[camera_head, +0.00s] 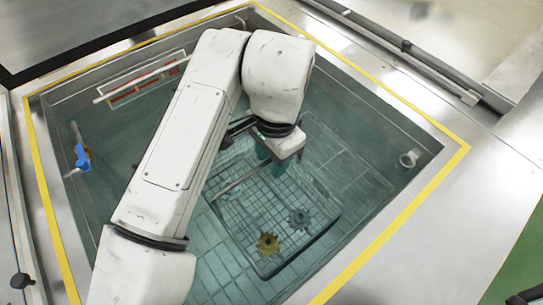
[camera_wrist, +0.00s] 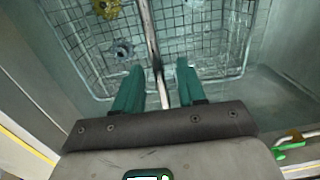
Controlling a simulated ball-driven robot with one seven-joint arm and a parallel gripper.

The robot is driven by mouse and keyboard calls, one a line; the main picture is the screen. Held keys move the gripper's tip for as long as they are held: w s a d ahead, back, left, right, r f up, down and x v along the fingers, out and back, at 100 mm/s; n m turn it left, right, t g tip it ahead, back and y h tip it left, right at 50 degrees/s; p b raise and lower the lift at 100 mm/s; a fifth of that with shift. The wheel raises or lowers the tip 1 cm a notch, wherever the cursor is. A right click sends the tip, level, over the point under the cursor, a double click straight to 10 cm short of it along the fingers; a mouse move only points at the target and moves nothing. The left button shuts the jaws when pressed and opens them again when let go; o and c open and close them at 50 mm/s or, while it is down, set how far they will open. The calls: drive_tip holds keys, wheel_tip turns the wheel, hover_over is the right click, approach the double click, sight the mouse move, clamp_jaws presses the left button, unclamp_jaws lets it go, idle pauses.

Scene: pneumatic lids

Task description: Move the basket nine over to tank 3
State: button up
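A wire basket (camera_head: 331,222) sits low inside a sunken tank (camera_head: 366,130); it also shows in the wrist view (camera_wrist: 253,38). A brass gear (camera_head: 267,243) and a grey gear (camera_head: 299,218) lie in it. A thin handle bar (camera_head: 238,181) spans above the basket. My gripper (camera_wrist: 160,82), with teal fingers, is over the basket, pointing down. In the wrist view the bar (camera_wrist: 153,40) runs between the fingers, with a gap on each side. My arm hides part of the basket and handle in the head view. No number is readable on basket or tank.
A yellow line (camera_head: 400,213) borders the tank opening. A blue valve (camera_head: 82,157) is on the left wall, a round fitting (camera_head: 409,159) on the right wall, and a red-marked strip (camera_head: 140,91) on the back wall. Bare metal deck (camera_head: 450,225) lies to the right.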

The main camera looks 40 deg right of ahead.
wheel_tip(320, 180, up, 22)
drive_tip(key=p, duration=1.2)
drive_tip(key=shift+s+d+r, duration=0.15)
drive_tip(key=shift+s+d, duration=0.05)
idle(0.4)
